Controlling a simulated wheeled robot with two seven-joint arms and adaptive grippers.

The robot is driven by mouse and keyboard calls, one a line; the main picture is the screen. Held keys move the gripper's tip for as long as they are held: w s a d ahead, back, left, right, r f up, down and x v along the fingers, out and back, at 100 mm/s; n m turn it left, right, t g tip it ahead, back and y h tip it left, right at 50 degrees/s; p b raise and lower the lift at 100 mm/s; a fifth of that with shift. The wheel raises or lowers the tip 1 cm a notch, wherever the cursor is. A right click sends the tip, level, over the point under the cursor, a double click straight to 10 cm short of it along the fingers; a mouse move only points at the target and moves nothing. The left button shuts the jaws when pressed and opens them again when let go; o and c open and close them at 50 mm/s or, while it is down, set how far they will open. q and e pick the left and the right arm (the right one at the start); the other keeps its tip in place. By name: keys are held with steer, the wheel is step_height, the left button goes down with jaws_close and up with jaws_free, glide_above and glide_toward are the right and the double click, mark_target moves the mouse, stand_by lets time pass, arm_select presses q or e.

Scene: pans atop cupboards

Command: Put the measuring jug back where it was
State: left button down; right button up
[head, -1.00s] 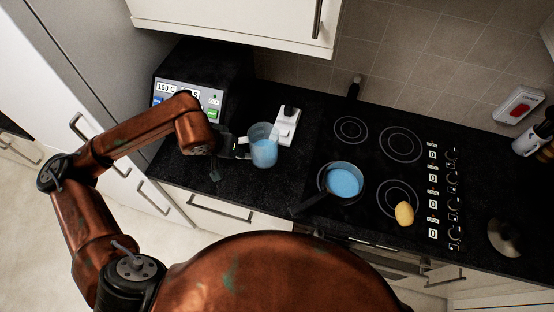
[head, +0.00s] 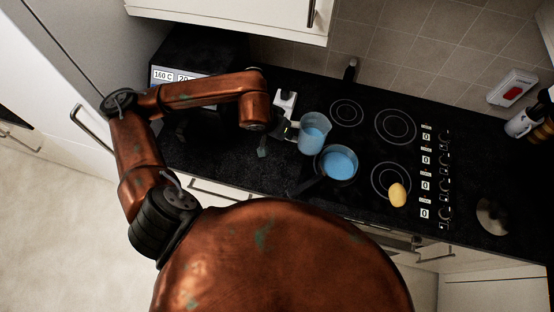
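The measuring jug (head: 314,136) is clear and holds blue liquid. It looks roughly upright in the head view, right beside the saucepan at its upper left. My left gripper (head: 289,134) reaches in from the left and is shut on the jug's left side, where the handle would be. The fingers are small and partly hidden, as is the handle. I cannot tell whether the jug rests on the surface or hangs just above it. The saucepan (head: 340,163) holds blue liquid too and stands at the hob's left, its dark handle pointing lower left. My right gripper is not in view.
A white device (head: 284,101) stands on the black counter behind my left gripper. A boxy appliance (head: 172,75) with a "160 C" display is at back left. A yellow object (head: 397,195) lies on the hob (head: 393,128). A white cupboard (head: 230,18) overhangs the counter.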

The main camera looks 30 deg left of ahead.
arm_select(q)
steer(key=s+a+r+m+p, duration=0.1)
steer(key=s+a+p, duration=0.1)
steer(key=s+p, duration=1.35)
steer(key=shift+h, duration=0.4)
steer(key=w+a+f+b, duration=0.2)
steer(key=w+a+f, duration=0.2)
steer(key=w+a+f+b, duration=0.2)
steer(key=w+a+f, duration=0.2)
steer(key=a, duration=0.1)
steer(key=shift+w+f, duration=0.15)
steer(key=shift+f, duration=0.25)
steer(key=shift+w+a+f, duration=0.25)
steer(key=shift+a+f, duration=0.05)
steer(key=shift+f, duration=0.2)
step_height(320, 180, down, 3)
steer(key=shift+r+p, duration=0.15)
steer(key=shift+p, duration=0.95)
steer(key=shift+f, duration=0.25)
steer(key=c, duration=2.4)
jaws_free()
steer(key=shift+s+f, duration=0.1)
steer(key=o, duration=0.4)
steer(key=shift+o, duration=0.2)
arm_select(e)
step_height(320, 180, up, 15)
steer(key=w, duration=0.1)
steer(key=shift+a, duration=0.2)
